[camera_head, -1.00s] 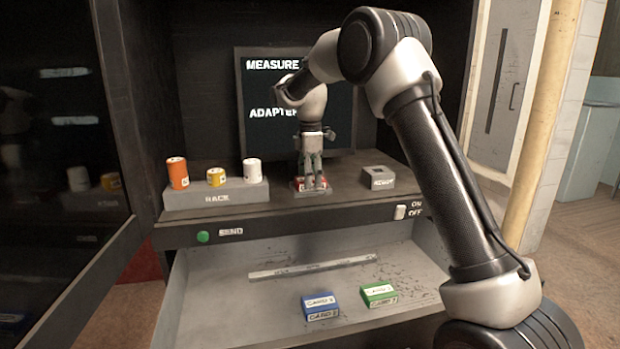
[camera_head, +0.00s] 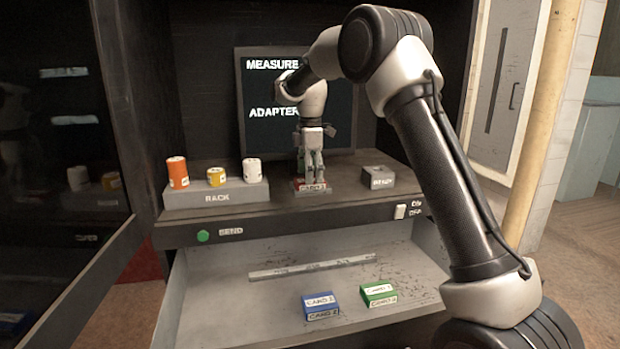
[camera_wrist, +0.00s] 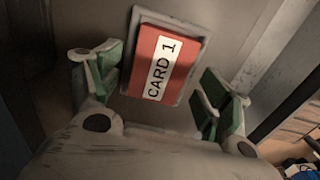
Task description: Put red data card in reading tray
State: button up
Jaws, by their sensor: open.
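The red data card (camera_wrist: 163,67), labelled CARD 1, lies flat inside the grey rim of the reading tray (camera_wrist: 197,28) in the wrist view. In the head view the red card (camera_head: 313,188) shows as a small red strip on the bench top, below my gripper (camera_head: 309,178). My gripper, also in the wrist view (camera_wrist: 158,84), is open. Its green-padded fingers stand apart on either side of the card, with gaps between them and it. Most of the tray is hidden in the head view.
A rack (camera_head: 217,193) with orange, yellow and white cylinders stands left of my gripper. A small grey block (camera_head: 379,177) stands to the right. The open drawer (camera_head: 240,315) below holds a blue card (camera_head: 321,307) and a green card (camera_head: 379,293). A screen (camera_head: 262,95) stands behind.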

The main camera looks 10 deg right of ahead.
notch_tip(320, 180, up, 11)
jog(key=s+d+r+m+t, duration=0.1)
jog(key=s+d+r+m, duration=0.15)
jog(key=s, duration=0.45)
jog(key=s+d+r+m, duration=0.1)
jog(key=s+d+m, duration=0.25)
jog(key=s, duration=0.35)
jog(key=s+d+r+m+t, duration=0.1)
jog(key=s+d+r+m, duration=0.2)
jog(key=s, duration=0.4)
jog(key=s+d+f+m, duration=0.2)
jog(key=s+f+m, duration=0.1)
jog(key=s, duration=0.4)
jog(key=s+d+f+m+t, duration=0.1)
jog(key=s+d+f+m, duration=0.1)
jog(key=s, duration=0.5)
jog(key=s+d+f+m+t, duration=0.1)
jog(key=s+d+f+m, duration=0.1)
jog(key=s+f+m, duration=0.2)
jog(key=s+f, duration=0.2)
jog(key=s, duration=0.2)
jog(key=shift+f, duration=0.25)
